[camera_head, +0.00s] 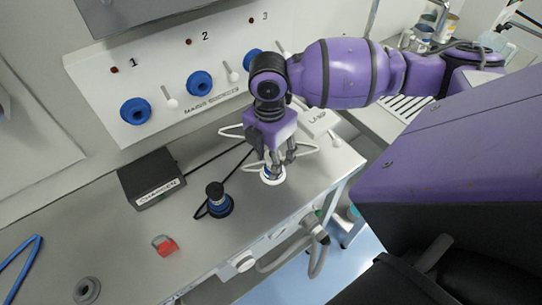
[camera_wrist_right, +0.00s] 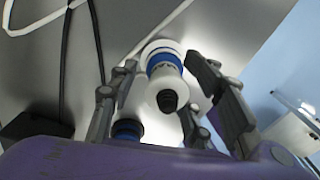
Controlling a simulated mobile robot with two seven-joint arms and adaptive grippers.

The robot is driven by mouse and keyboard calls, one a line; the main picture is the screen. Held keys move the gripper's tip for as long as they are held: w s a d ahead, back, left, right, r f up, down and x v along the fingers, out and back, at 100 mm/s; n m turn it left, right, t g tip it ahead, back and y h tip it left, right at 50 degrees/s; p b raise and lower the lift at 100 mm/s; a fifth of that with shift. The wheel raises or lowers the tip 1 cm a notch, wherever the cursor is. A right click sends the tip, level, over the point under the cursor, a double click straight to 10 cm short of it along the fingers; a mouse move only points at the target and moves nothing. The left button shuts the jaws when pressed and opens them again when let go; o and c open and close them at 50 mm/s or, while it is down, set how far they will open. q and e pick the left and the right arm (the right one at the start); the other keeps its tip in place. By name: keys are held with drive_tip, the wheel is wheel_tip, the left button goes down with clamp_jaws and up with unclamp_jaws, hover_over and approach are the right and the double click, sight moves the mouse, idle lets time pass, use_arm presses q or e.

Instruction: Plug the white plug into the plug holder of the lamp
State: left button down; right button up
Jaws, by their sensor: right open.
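The white plug (camera_head: 271,176) with a blue ring stands on the bench near its front edge, partly hidden by my right gripper (camera_head: 273,160). In the right wrist view the plug (camera_wrist_right: 165,95) lies between the spread fingers of the gripper (camera_wrist_right: 160,70), which is open. A white cable loops around it. The lamp box (camera_head: 318,122), a white box labelled LAMP, stands behind and to the right. Blue round sockets (camera_head: 135,111) numbered 1, 2 and 3 line the back panel; which one belongs to the lamp cannot be told. My left gripper is not in view.
A blue and black plug (camera_head: 219,203) stands to the left, wired to the black CHARGER box (camera_head: 152,180). It also shows in the right wrist view (camera_wrist_right: 127,130). A red object (camera_head: 165,245) and a grey ring (camera_head: 87,290) lie further left. The bench drops off at the right.

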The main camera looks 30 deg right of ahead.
drive_tip(key=shift+r, duration=0.1)
wheel_tip(320, 180, up, 12)
drive_tip(key=shift+w+f, duration=0.1)
idle(0.4)
